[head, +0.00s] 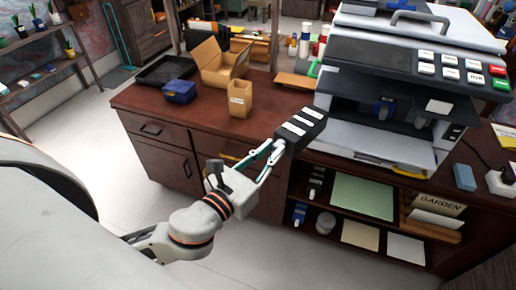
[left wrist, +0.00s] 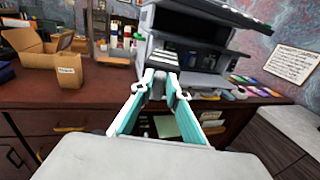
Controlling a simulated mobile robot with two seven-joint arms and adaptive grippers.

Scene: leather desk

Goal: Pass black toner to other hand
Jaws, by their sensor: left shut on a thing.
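The black toner (head: 301,130) is a dark block with pale stripes on its top. In the head view it is held in front of the desk's front edge, left of the printer. My left gripper (head: 279,150) is shut on its near end, with the arm coming in from the lower left. In the left wrist view the toner (left wrist: 163,60) sits at the tips of my left gripper (left wrist: 160,90), in front of the printer. The fingers hide part of its near end. My right gripper is in neither view.
The large printer (head: 375,140) stands on the desk (head: 190,118). A small tan box (head: 240,98), a blue box (head: 180,92), an open carton (head: 228,65) and a black tray (head: 165,70) stand on the left. Open shelves (head: 362,197) lie below the printer. The floor at left is clear.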

